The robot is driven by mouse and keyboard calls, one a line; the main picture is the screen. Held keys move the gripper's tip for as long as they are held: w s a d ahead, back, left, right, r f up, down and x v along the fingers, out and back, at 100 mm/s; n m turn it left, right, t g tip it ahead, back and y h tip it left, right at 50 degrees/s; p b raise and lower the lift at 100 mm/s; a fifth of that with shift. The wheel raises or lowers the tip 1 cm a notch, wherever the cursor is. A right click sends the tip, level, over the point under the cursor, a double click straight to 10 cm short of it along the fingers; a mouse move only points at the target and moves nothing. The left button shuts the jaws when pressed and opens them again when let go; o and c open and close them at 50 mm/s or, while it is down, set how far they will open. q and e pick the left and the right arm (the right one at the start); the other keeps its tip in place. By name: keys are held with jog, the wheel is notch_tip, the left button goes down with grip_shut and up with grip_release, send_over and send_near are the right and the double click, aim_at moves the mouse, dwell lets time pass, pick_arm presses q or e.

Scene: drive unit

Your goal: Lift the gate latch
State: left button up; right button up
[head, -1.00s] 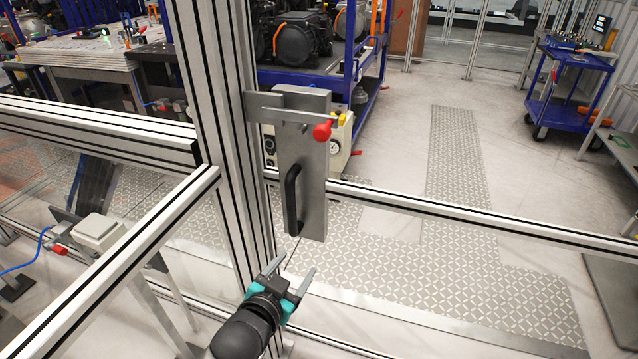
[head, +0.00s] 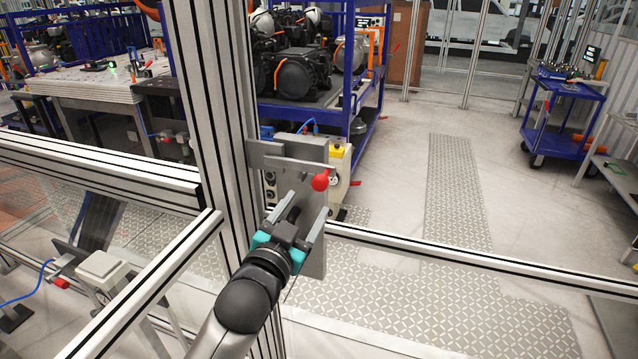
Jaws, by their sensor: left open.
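The gate latch (head: 292,163) is a grey metal bar with a red knob (head: 320,180) at its right end. It lies nearly level across the top of a grey latch plate (head: 315,258) beside an aluminium post. My left gripper (head: 298,200) is open in front of the plate, below the bar and left of the knob. It looks empty, and I cannot tell whether it touches anything. It covers most of the plate's black handle. My right gripper is not in view.
The aluminium post (head: 213,110) stands just left of the latch. A rail (head: 450,255) runs right from the plate. Behind stands a blue rack (head: 345,95) with dark machine parts. A blue cart (head: 565,110) stands far right. The patterned floor between is clear.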

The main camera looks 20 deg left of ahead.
aim_at(317, 189)
pick_arm(q)
jog(key=w, duration=0.8)
jog(key=shift+w+d, duration=0.15)
jog(key=shift+w, duration=0.1)
grip_shut()
dwell(0.4)
dwell(0.8)
